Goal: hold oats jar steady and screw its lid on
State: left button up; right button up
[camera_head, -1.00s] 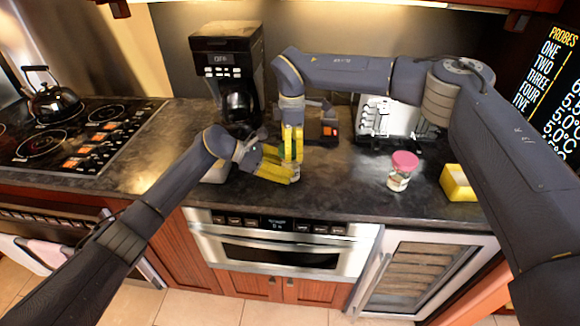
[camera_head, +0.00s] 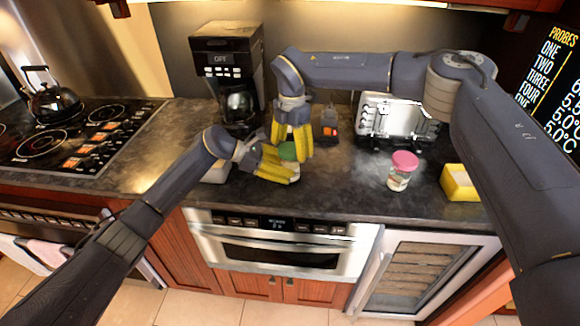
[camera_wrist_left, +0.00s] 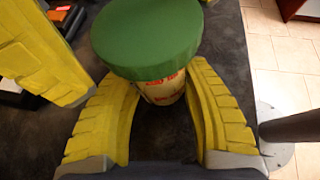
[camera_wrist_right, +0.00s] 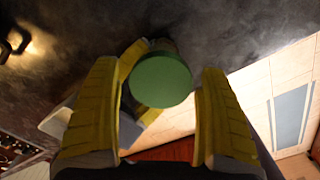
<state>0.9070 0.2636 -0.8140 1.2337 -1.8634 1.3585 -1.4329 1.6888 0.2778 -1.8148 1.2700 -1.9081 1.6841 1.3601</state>
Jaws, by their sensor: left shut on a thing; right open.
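The oats jar (camera_wrist_left: 165,90) stands upright on the counter, held between the yellow fingers of my left gripper (camera_wrist_left: 163,115). Its green lid (camera_wrist_left: 147,38) sits on top of the jar; I cannot tell how tightly. In the head view the lid (camera_head: 288,150) shows between my two grippers, and my left gripper (camera_head: 280,165) hides most of the jar. My right gripper (camera_head: 292,152) points down from above the jar. In the right wrist view its open fingers (camera_wrist_right: 160,100) are on both sides of the lid (camera_wrist_right: 161,80), with a gap on each side.
A jar with a pink lid (camera_head: 404,162) and a yellow box (camera_head: 458,183) stand on the counter to the right. A coffee maker (camera_head: 228,75) and a toaster (camera_head: 392,116) stand behind. The counter between the grippers and the pink-lidded jar is clear.

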jog(key=n, duration=0.8)
dwell(0.4)
jog(key=shift+d, duration=0.1)
jog(key=c, duration=1.2)
jog(key=m, duration=0.8)
jog(key=shift+w+m, duration=0.1)
jog(key=shift+m, duration=0.3)
jog(key=o, duration=1.2)
